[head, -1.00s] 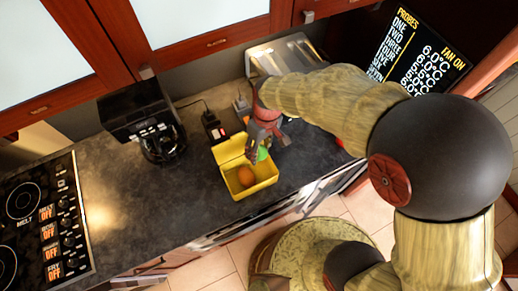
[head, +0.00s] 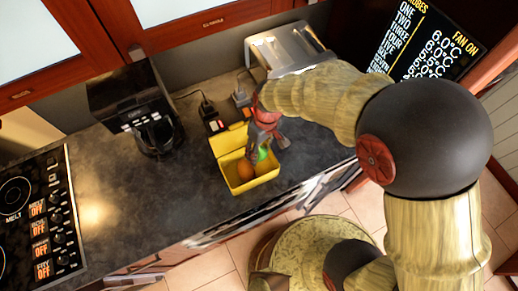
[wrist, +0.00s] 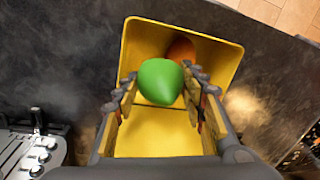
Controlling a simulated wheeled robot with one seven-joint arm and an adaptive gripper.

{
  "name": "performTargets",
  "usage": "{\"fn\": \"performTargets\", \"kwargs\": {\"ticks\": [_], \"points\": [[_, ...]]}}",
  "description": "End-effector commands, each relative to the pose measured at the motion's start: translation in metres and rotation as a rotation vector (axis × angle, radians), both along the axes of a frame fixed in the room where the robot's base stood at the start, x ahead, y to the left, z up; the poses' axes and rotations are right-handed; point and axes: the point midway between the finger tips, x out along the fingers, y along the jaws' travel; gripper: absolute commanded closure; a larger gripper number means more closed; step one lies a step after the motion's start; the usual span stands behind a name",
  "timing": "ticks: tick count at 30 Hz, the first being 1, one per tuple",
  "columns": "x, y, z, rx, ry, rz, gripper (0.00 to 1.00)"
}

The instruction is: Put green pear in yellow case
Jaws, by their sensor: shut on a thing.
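The green pear (wrist: 160,81) is held between the fingers of my gripper (wrist: 160,88), which is shut on it. The pear also shows as a small green patch in the head view (head: 262,154). The yellow case (wrist: 225,68) lies open below the gripper, and it shows on the counter in the head view (head: 236,188). My gripper (head: 264,145) is over the right part of the case. An orange-brown round thing (wrist: 181,49) lies in the case, beside the pear. I cannot tell whether the pear touches the case floor.
A black coffee maker (head: 140,112) stands left of the case. A toaster (head: 285,50) stands behind my gripper. Small dark boxes (head: 213,123) with cords lie behind the case. A stove (head: 40,215) is at the left. The counter left of the case is clear.

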Motion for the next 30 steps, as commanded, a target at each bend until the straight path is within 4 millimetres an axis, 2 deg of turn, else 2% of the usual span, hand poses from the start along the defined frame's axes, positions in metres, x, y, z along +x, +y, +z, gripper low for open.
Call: {"fn": "performTargets", "kwargs": {"ticks": [3,18,30], "points": [[0.000,0.000,-0.014,-0.001,0.001,0.000,0.93],[0.000,0.000,-0.055,-0.001,0.001,0.001,0.93],[0.000,0.000,-0.064,0.000,0.000,0.001,0.93]]}}
